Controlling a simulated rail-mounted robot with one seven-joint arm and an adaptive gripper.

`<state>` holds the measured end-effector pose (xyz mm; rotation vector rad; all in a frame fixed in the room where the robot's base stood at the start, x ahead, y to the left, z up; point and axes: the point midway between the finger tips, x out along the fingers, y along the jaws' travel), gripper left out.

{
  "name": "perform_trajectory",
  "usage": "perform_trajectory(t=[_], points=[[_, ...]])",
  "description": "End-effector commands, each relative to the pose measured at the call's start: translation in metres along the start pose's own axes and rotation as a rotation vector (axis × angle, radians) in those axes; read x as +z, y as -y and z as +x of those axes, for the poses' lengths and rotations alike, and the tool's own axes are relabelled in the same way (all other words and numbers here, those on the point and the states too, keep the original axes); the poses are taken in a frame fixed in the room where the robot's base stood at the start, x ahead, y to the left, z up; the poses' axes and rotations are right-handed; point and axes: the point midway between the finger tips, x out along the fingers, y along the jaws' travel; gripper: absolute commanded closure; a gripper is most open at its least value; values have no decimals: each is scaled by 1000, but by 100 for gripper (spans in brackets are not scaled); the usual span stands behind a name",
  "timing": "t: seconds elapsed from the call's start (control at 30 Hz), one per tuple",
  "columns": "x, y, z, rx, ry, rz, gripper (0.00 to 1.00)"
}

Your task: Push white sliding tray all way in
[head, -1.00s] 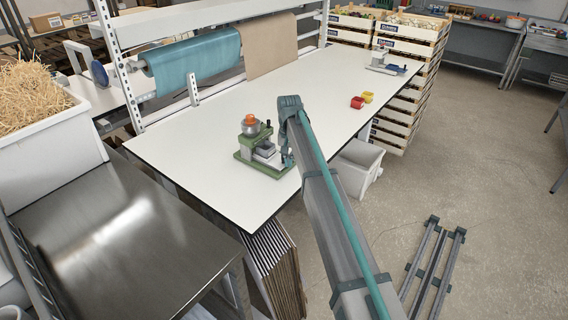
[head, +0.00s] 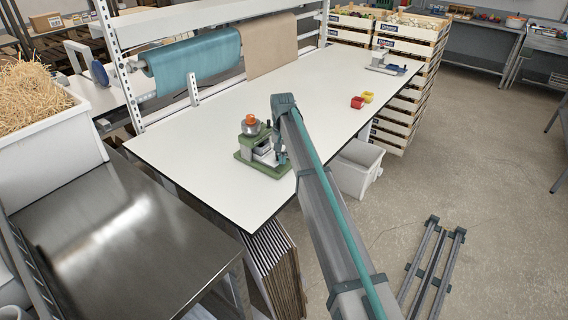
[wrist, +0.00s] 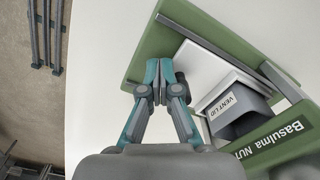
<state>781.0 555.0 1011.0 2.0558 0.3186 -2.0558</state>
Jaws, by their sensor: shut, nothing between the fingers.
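The green press-like device (head: 248,163) stands on the white table near its front edge, and its green base also shows in the wrist view (wrist: 150,55). The white sliding tray (wrist: 201,72) lies on that base, beside a grey block labelled "VENT LID" (wrist: 237,103). In the head view the tray is small and partly hidden by my arm. My gripper (wrist: 159,72) is shut and empty, low over the base at the tray's left edge in the wrist view. A dark grey knob (wrist: 181,88) is right beside the fingertips. I cannot tell whether they touch it.
An orange-topped metal cylinder (head: 250,125) sits on top of the device. The table around the device is mostly clear. A white bin (head: 355,170) stands below the table's right edge.

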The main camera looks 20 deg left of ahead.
Motion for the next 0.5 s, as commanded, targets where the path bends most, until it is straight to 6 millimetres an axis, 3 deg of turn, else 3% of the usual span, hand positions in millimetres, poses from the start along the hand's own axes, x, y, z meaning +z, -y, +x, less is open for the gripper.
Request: perform_trajectory(t=[0.5], points=[[-3, 5, 0, 0, 0, 0, 100]])
